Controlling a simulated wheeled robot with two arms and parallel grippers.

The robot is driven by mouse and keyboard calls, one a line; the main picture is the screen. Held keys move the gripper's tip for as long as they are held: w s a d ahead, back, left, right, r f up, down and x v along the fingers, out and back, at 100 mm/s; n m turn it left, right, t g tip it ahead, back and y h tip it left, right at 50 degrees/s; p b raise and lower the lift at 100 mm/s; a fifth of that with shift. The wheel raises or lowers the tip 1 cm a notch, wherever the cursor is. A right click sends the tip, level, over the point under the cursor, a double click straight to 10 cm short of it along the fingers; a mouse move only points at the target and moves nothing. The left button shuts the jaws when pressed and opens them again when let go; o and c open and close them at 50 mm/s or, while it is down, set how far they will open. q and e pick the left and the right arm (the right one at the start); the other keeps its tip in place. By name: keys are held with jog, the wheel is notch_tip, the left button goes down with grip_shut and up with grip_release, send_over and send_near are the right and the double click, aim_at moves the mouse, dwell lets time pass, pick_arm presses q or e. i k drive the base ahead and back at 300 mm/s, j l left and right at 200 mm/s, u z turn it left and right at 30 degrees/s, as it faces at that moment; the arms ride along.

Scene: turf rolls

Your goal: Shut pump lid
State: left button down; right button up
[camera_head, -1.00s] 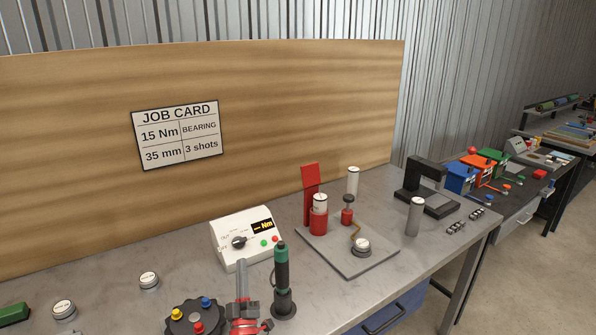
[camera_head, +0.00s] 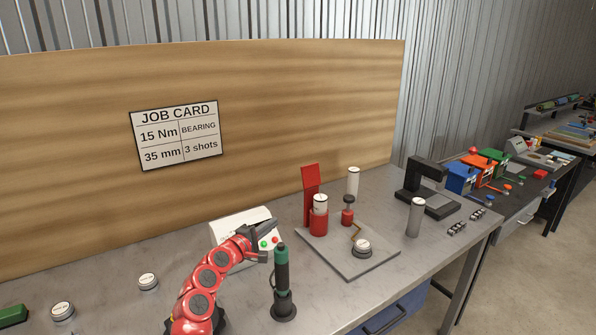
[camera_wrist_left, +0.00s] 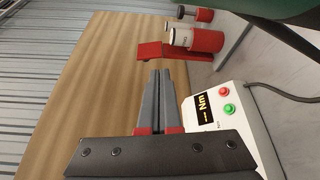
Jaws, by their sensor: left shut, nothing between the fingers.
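The pump's red lid (camera_head: 311,186) stands upright, open, behind the red pump cup (camera_head: 319,224) on a grey base plate (camera_head: 353,264). A white-topped cartridge (camera_head: 320,203) sits in the cup. In the left wrist view the lid (camera_wrist_left: 150,52) and cup (camera_wrist_left: 206,40) show beyond my fingertips. My left gripper (camera_head: 271,227) is shut and empty, in front of the white torque box (camera_head: 222,228), left of the pump and apart from the lid. It also shows in the left wrist view (camera_wrist_left: 159,76). My right gripper is in neither view.
A green-and-black upright tool (camera_head: 282,280) stands just right of my left arm. A small red plunger piece (camera_head: 348,212) and a white-topped cylinder (camera_head: 353,181) stand beside the pump. The wooden backboard (camera_head: 280,130) rises behind. Bench between the torque box and base plate is clear.

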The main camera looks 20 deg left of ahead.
aim_at(310, 173)
jog(key=i+j, duration=0.25)
jog(key=i, duration=0.2)
jog(key=i+j, duration=0.3)
jog(key=i, duration=0.15)
